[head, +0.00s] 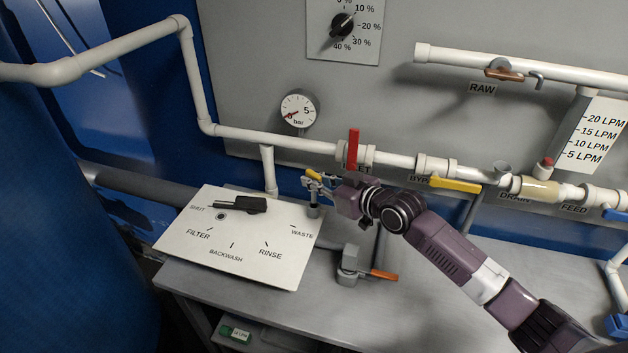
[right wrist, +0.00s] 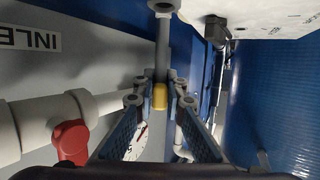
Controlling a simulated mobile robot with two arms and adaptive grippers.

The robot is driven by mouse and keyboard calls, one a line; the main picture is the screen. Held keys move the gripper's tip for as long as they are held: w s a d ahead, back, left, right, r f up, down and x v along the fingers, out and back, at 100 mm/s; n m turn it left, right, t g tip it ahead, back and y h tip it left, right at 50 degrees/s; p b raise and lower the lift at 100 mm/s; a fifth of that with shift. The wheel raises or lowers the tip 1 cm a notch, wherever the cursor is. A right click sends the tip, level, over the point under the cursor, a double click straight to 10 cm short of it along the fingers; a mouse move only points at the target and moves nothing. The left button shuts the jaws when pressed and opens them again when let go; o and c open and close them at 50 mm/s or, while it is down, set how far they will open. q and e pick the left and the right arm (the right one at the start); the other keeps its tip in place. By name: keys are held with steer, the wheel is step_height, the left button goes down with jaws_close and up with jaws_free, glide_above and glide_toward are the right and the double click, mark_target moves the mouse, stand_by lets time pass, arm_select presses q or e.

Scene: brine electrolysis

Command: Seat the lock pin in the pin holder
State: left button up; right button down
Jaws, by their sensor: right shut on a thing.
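My right gripper (head: 314,182) is shut on the lock pin, holding it by its yellow head (head: 314,176). In the right wrist view the yellow head (right wrist: 159,96) sits between the fingertips (right wrist: 160,98), and a grey shaft (right wrist: 163,52) runs up the picture from it. The shaft points to a small grey round piece, which looks like the pin holder (right wrist: 164,7). In the head view this holder (head: 313,211) stands by the white valve plate's right corner, below the gripper. I cannot tell how far the shaft is inside it. My left gripper is not in view.
The white plate (head: 180,244) carries a black selector handle (head: 238,205). A white pipe with a red lever (head: 353,149) and a yellow lever (head: 455,185) runs behind my arm. A grey valve with an orange lever (head: 384,275) stands on the bench (head: 330,320).

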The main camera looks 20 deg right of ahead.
mark_target(315, 194)
steer(key=shift+f+b, duration=1.05)
steer(key=shift+f, duration=1.1)
stand_by(2.8)
steer(key=c, duration=2)
jaws_free()
steer(key=shift+o, duration=0.5)
steer(key=shift+s+d, duration=0.1)
steer(key=v, duration=1.2)
